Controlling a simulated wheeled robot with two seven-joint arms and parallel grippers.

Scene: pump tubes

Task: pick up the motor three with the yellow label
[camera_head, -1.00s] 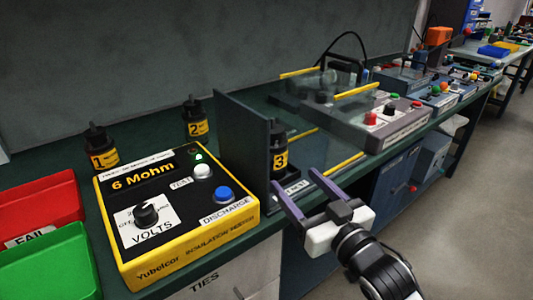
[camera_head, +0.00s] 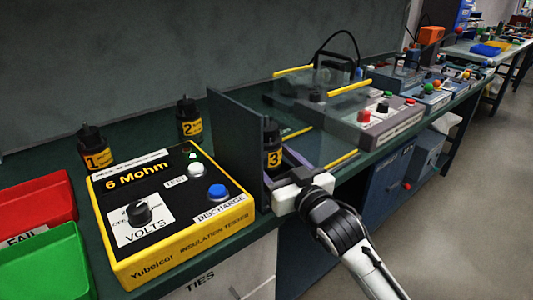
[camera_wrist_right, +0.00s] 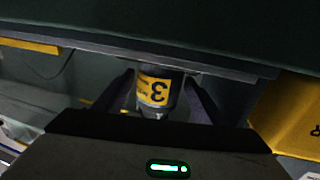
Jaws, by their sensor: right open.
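Motor three (camera_head: 273,142) is a black cylinder with a yellow label marked 3. It stands upright in the fixture beside the dark upright panel. In the right wrist view motor three (camera_wrist_right: 154,92) shows upside down between the two purple fingers. My right gripper (camera_head: 287,167) is open at the front of the fixture, with a finger on either side of the motor's lower part. The gripper also shows in the right wrist view (camera_wrist_right: 160,98). Whether the fingers touch the motor is not clear. My left gripper is not in view.
The yellow insulation tester (camera_head: 175,255) stands left of the dark panel (camera_head: 236,138). Motor one (camera_head: 95,150) and motor two (camera_head: 189,118) stand behind it. A red FAIL tray (camera_head: 40,198) and a green tray (camera_head: 45,260) are at far left. A clear guard (camera_head: 325,100) is on the right.

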